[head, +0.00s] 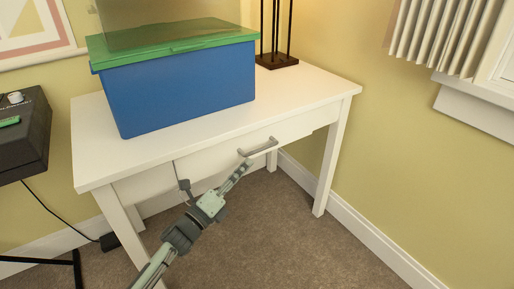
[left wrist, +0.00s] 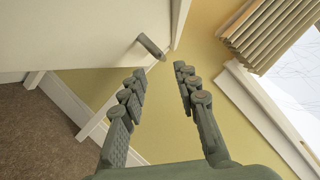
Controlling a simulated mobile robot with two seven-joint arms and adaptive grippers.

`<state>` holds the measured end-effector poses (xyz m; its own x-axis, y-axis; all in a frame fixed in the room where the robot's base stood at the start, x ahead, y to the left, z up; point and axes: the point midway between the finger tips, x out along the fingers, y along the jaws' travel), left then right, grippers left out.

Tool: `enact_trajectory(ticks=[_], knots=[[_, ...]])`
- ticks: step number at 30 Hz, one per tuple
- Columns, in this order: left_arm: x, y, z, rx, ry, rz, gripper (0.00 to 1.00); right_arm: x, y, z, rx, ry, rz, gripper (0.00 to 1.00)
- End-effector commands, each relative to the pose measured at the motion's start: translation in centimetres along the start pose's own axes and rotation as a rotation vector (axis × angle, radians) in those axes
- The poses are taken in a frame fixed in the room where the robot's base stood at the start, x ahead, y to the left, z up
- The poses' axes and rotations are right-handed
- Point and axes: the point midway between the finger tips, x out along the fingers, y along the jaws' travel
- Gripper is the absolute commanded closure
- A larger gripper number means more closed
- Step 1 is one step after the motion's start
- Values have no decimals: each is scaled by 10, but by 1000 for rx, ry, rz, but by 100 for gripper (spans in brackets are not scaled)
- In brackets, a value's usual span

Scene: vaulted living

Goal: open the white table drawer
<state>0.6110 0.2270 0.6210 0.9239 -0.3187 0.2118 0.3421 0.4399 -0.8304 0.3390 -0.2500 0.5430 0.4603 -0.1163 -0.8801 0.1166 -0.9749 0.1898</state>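The white table (head: 300,88) stands against the wall, and its white drawer front (head: 208,162) looks flush with the table's front. The grey bar handle (head: 260,147) is on the drawer front; it also shows in the left wrist view (left wrist: 150,46). My left gripper (head: 215,174) is open and empty in front of the drawer. One finger reaches up close below the handle in the head view; contact cannot be told. In the left wrist view the handle lies beyond the left finger's tip, outside the gap between the fingers (left wrist: 159,76). My right gripper is not in view.
A blue bin (head: 190,92) with a green lid (head: 170,38) and a dark-based stand (head: 277,60) rest on the tabletop. A black case (head: 24,135) stands at the left. Table legs (head: 333,165) flank the drawer. Carpet in front at right is clear.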

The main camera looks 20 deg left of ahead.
Motion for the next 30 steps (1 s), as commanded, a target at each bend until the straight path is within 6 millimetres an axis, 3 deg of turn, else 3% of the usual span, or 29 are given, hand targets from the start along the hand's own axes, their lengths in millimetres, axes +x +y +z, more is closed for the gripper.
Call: enact_trajectory(ticks=[12,24,30], knots=[[62,-1,1,-1,-2,-1,69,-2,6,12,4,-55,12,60],[72,0,1,-3,-1,1,69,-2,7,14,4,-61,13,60],[72,0,1,-3,-1,1,93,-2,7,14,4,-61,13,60]])
